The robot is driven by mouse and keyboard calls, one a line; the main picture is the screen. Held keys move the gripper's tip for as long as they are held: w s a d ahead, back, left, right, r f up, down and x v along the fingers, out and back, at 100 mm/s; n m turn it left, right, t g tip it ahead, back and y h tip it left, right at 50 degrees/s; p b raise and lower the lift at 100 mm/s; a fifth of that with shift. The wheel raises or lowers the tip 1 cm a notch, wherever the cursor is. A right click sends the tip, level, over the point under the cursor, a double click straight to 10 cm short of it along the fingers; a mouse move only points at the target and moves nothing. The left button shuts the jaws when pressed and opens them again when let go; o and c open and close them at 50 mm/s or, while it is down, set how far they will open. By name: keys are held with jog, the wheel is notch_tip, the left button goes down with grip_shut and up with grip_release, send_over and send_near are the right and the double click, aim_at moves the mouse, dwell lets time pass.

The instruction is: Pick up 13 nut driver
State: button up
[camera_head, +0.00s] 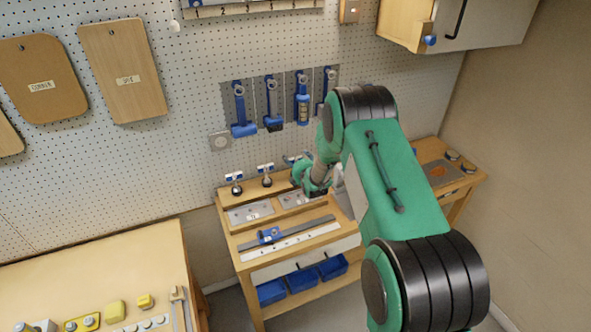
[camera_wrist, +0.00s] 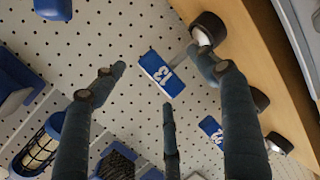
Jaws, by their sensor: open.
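A blue label marked 13 (camera_wrist: 162,72) shows on the pegboard in the wrist view. Beside it, at the bench edge, is a round black end with a pale metal part (camera_wrist: 208,27), which looks like the 13 nut driver. My right finger's tip overlaps this part; I cannot tell whether they touch. In the head view, two small dark-based tools (camera_head: 237,189) (camera_head: 267,182) stand at the back of the bench below blue labels; their numbers are unreadable. My gripper (camera_head: 318,186) is right of them, over the bench. In the wrist view my gripper (camera_wrist: 158,75) is open, fingers spread, with nothing held.
More dark round ends (camera_wrist: 260,99) and a second blue label (camera_wrist: 211,129) are close by. Blue-handled tools (camera_head: 270,105) hang on the pegboard above. A blue-and-steel rule (camera_head: 270,236) lies on the bench (camera_head: 233,242). Blue bins (camera_head: 302,279) sit below.

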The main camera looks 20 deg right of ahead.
jog(key=shift+s, duration=0.15)
grip_shut()
jog(key=shift+s+f, duration=0.1)
dwell(0.5)
jog(key=shift+d, duration=0.1)
jog(key=shift+r, duration=0.4)
jog(key=a+f+v, duration=0.1)
jog(key=v, duration=1.5)
jog(key=shift+a, duration=0.15)
jog(key=shift+s, duration=0.15)
